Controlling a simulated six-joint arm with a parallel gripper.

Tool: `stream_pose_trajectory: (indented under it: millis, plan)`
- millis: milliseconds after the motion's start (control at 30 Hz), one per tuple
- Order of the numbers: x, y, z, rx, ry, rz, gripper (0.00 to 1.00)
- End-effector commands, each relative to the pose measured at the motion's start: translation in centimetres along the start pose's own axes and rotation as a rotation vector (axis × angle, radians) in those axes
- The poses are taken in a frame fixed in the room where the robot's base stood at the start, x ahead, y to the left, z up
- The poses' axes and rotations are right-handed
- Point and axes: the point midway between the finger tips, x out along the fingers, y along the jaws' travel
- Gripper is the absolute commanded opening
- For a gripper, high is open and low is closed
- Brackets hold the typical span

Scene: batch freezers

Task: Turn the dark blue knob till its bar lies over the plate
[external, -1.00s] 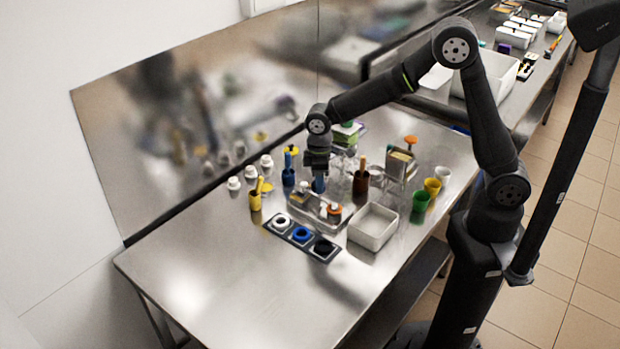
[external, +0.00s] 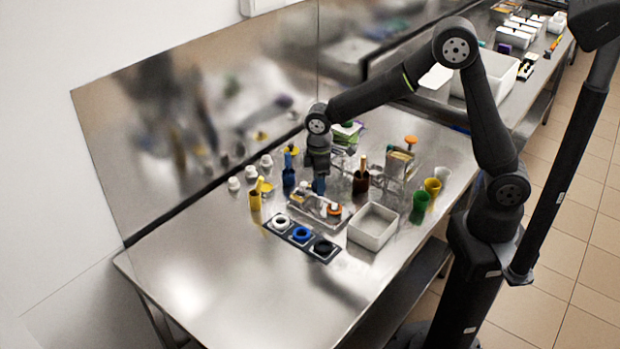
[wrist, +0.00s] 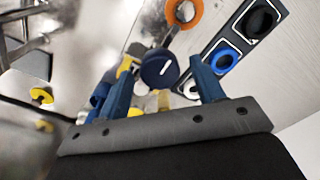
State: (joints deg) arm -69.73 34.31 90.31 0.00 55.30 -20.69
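The dark blue knob (wrist: 160,68) shows in the wrist view as a round cap with a white line across its top. My gripper (wrist: 162,86) is open, with one dark blue finger to each side of the knob. There are gaps between the fingers and the knob, and I cannot tell its depth between them. A metal piece lies between the knob and an orange ring (wrist: 183,12); I cannot tell whether it is the bar. I cannot make out the plate for certain. In the external view my gripper (external: 319,186) points down behind the metal fixture (external: 318,211) and hides the knob.
A panel with white, blue and black rings (external: 301,234) lies in front of the fixture. A white bin (external: 372,227) stands to its right. Blue (external: 289,176) and yellow (external: 255,200) holders stand left of my gripper; green and yellow cups stand right. The front left table is clear.

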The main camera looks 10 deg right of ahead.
Motion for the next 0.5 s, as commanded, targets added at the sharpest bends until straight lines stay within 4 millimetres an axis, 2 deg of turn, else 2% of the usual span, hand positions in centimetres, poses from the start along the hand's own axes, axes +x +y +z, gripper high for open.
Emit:
stream_pose_trajectory:
  millis: [167, 267, 367, 500]
  plan:
    - [-0.1, 0.0, 0.0, 0.0, 0.0, 0.0, 0.61]
    - [-1.0, 0.0, 0.0, 0.0, 0.001, 0.0, 0.61]
    - [-2.6, 0.0, 0.0, 0.0, 0.002, 0.001, 0.61]
    - [-5.9, 0.0, -0.1, 0.0, 0.004, 0.002, 0.61]
